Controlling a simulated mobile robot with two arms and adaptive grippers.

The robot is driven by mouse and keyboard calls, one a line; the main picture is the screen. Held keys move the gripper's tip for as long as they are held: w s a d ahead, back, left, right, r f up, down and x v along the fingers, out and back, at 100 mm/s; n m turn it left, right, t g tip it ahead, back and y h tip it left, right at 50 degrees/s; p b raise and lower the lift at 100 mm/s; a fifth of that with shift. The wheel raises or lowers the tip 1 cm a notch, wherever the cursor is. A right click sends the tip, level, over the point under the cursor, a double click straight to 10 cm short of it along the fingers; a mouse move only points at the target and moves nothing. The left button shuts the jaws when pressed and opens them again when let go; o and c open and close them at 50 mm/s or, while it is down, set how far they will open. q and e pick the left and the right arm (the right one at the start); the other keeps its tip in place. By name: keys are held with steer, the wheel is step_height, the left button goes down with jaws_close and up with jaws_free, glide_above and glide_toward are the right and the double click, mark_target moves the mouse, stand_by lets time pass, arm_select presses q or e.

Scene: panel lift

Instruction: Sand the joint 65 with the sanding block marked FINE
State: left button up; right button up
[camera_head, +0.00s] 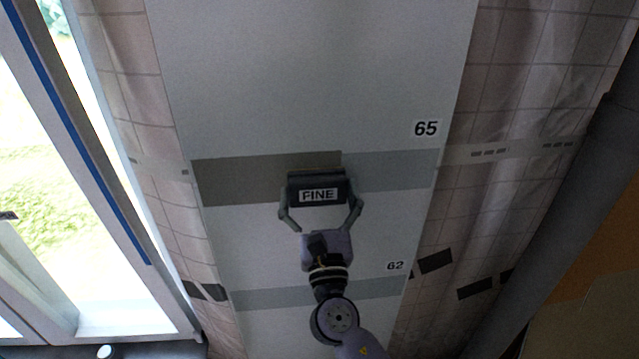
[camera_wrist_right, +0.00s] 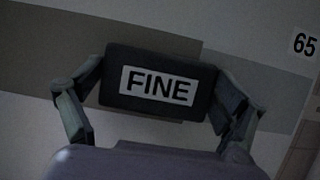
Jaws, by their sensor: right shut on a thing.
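The dark sanding block marked FINE (camera_head: 319,183) is held by my right gripper (camera_head: 320,206), whose fingers close on its two sides. The block also shows in the right wrist view (camera_wrist_right: 158,84) between the fingers (camera_wrist_right: 160,100). It is at the joint 65 (camera_head: 392,171), a horizontal band across the pale panel, and appears to be against it. The label 65 (camera_head: 426,128) sits above the band's right end. My left gripper is not in view.
A lower grey band by the label 62 (camera_head: 395,266) crosses the panel. Tiled, sheet-like surfaces flank the panel. A bright window (camera_head: 80,200) is on the left, and a thick grey pipe-like shape (camera_head: 560,210) runs along the right.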

steer(key=shift+w+r, duration=0.1)
steer(key=shift+w, duration=0.75)
stand_by(1.5)
steer(key=d, duration=0.6)
steer(key=shift+d+p, duration=0.1)
steer(key=shift+p, duration=0.25)
steer(key=shift+w+d, duration=0.15)
steer(key=shift+d, duration=3.25)
steer(key=shift+w+d+b, duration=0.15)
steer(key=shift+d+b, duration=0.45)
steer(key=shift+d, duration=2.65)
steer(key=d+b, duration=0.1)
steer(key=d, duration=0.4)
steer(key=shift+d, duration=0.4)
steer(key=shift+a+p, duration=0.45)
steer(key=shift+a, duration=2.25)
